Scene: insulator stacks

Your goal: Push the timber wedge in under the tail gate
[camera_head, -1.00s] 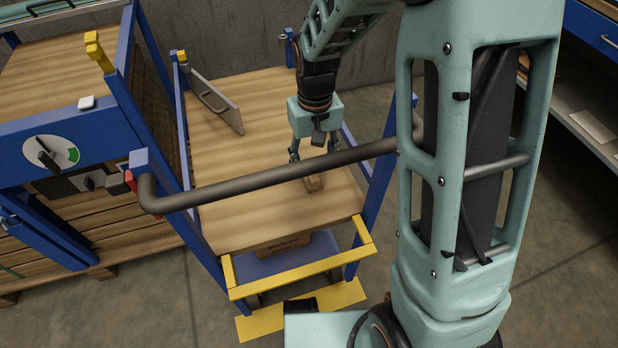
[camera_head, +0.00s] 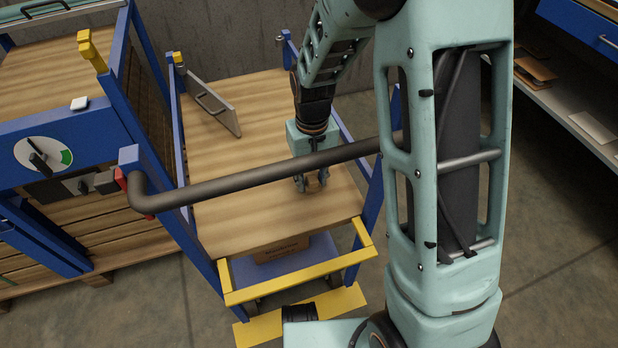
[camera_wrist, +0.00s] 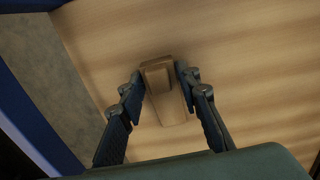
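The timber wedge (camera_wrist: 167,92) is a small light-brown block lying on the wooden deck (camera_head: 235,215). In the head view the wedge (camera_head: 313,186) shows only partly between my fingers. My gripper (camera_head: 312,183) points down at the deck's right part, behind the dark rail. In the wrist view my gripper (camera_wrist: 160,76) has one finger against each side of the wedge and looks shut on it. A thin upright panel with a dark handle (camera_head: 212,102) stands slanted on the deck, left of my gripper; it appears to be the tail gate. Bare deck lies between them.
A dark bent rail (camera_head: 250,182) crosses in front of my gripper. Blue posts (camera_head: 372,200) flank the deck. A yellow front bar (camera_head: 300,277) and a cardboard box (camera_head: 281,248) are below. A dial cabinet (camera_head: 45,150) stands left.

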